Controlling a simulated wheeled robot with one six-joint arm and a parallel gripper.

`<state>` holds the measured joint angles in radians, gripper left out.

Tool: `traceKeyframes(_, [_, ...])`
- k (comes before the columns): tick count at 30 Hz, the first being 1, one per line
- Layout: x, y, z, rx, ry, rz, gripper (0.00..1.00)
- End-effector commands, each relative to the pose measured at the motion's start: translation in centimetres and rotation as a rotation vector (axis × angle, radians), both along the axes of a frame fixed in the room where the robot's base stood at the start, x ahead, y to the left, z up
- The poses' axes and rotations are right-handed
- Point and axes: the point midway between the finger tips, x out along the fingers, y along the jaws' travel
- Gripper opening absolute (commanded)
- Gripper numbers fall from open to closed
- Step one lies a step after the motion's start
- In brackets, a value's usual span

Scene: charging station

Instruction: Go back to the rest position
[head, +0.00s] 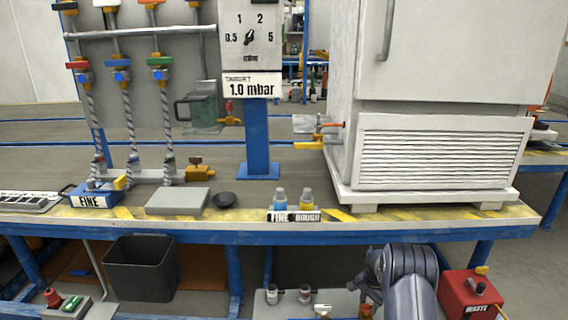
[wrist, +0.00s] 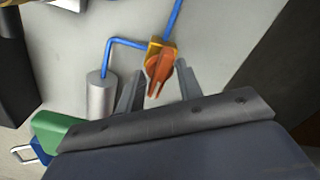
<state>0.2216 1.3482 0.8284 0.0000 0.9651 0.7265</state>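My gripper (wrist: 159,72) shows in the wrist view with its two grey fingers apart. An orange valve handle (wrist: 160,70) on a yellow valve body lies between the fingers in the picture. A gap shows on both sides of the handle, and I cannot tell how far it is from the fingertips in depth. In the head view my arm bends down at the lower right, in front of the bench, and its fingertips cannot be made out there.
A blue tube (wrist: 126,42) runs from the valve to a grey cylinder (wrist: 101,95). A green object (wrist: 55,128) lies left of my gripper. The bench (head: 240,229) spans the head view. A red waste container (head: 468,297) stands right of my arm; a dark bin (head: 142,270) stands left.

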Motion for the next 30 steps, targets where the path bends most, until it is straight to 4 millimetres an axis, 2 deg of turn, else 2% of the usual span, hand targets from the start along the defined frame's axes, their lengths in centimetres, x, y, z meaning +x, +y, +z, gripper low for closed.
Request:
traceKeyframes(6, [0.01,0.01,0.07,0.000,0.000,0.148,0.35])
traceKeyframes(12, [0.01,0.00,0.05,0.000,0.000,0.225,0.35])
traceKeyframes(25, [0.03,0.02,0.06,0.000,-0.001,0.243,0.35])
traceKeyframes(30, [0.34,0.69,0.91,-0.002,-0.010,0.254,0.35])
